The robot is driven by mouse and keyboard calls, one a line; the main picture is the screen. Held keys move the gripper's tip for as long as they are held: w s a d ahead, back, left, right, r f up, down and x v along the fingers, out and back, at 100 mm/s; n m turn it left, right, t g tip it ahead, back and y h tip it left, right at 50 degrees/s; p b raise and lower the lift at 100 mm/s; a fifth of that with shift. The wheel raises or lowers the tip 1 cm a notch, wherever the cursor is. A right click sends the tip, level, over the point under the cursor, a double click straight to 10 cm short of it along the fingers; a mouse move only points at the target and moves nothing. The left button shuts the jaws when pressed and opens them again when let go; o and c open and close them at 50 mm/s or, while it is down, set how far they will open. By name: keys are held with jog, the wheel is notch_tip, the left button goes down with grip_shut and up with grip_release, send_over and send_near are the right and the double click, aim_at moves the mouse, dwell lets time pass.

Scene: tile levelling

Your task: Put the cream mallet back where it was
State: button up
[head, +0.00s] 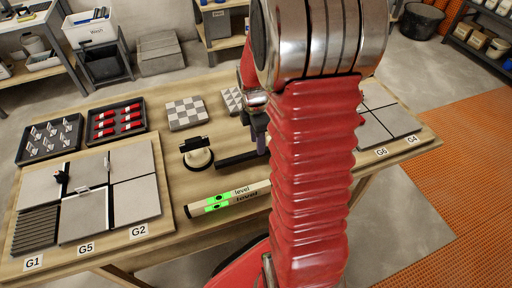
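I cannot make out the cream mallet for certain in the head view; my red arm hides the middle of the table. My gripper (260,128) shows only in part at the left edge of my arm, low over the table's back half. A dark, purplish part shows at its fingers, and I cannot tell whether it is a finger or something held. Just below lies a black bar-like piece (237,159), its right end hidden. Left of that stands a round pale-based piece (199,158) with a black bar on top.
A green-marked level (228,200) lies near the front edge. Left are a tile panel (137,200), a clip tray (50,139) and a tray of red pieces (117,119). Checkered tiles (186,113) lie behind. More tiles (372,133) lie right. Bare wood shows around the level.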

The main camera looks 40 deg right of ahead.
notch_tip(320, 180, up, 8)
jog(key=shift+a, duration=0.15)
jog(key=shift+f, duration=0.1)
dwell(0.5)
jog(key=s+a+r+m+t, duration=0.3)
jog(key=s+a+r+m, duration=0.3)
jog(key=a, duration=0.4)
jog(key=s+a+r+m+t, duration=0.2)
jog(key=s+a+r+m, duration=0.4)
jog(key=a, duration=0.4)
jog(key=r+m, duration=0.1)
jog(key=m, duration=0.1)
jog(key=shift+s+a+m+t+y, duration=0.2)
jog(key=shift+a+m+t+y, duration=0.1)
jog(key=shift+t, duration=0.1)
jog(key=shift+r, duration=0.1)
jog(key=shift+c, duration=0.6)
